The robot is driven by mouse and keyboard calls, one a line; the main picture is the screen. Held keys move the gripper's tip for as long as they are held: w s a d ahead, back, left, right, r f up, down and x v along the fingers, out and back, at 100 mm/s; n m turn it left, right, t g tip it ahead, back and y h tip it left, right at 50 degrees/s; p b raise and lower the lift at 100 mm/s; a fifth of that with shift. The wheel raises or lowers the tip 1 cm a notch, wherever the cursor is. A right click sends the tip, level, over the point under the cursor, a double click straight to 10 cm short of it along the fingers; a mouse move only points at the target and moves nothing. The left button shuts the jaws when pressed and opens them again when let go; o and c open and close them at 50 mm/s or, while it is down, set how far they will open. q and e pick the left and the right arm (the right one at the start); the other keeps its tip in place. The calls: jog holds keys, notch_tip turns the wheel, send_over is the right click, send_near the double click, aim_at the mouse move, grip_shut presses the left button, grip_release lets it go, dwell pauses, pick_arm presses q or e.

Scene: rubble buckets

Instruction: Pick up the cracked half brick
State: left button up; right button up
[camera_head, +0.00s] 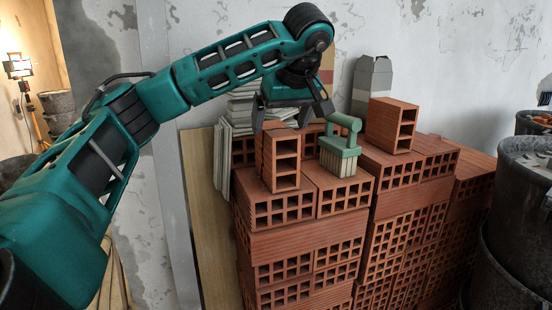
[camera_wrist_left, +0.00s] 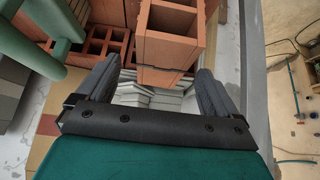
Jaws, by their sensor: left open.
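An upright orange hollow brick piece (camera_head: 286,162), with a dark vertical split along its side, stands on top of the brick stack; it looks like the cracked half brick. In the left wrist view the brick piece (camera_wrist_left: 170,50) shows just ahead of and between the fingertips. My left gripper (camera_head: 292,115) is above it, pointing down, with its fingers apart and nothing held; its two dark fingers also show in the wrist view (camera_wrist_left: 158,75). I cannot tell the exact gap between fingertips and brick. My right gripper is not in view.
A green-handled brush (camera_head: 341,146) stands on the stack (camera_head: 305,245) just right of the brick. Another upright brick (camera_head: 391,125) stands farther right. Grey tiles (camera_head: 245,102) are piled behind, near a grey carton (camera_head: 372,85). Dark buckets (camera_head: 515,225) stand at the right.

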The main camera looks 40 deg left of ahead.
pick_arm(q)
jog(key=x, duration=0.4)
jog(key=shift+a+f, duration=0.3)
jog(key=shift+r, duration=0.1)
jog(key=c, duration=1.5)
jog(key=shift+r, duration=0.1)
jog(key=shift+c, duration=0.2)
notch_tip(320, 180, up, 20)
jog(key=p, duration=0.3)
send_over(277, 129)
jog(key=shift+w+a, duration=0.2)
jog(key=shift+a, duration=0.15)
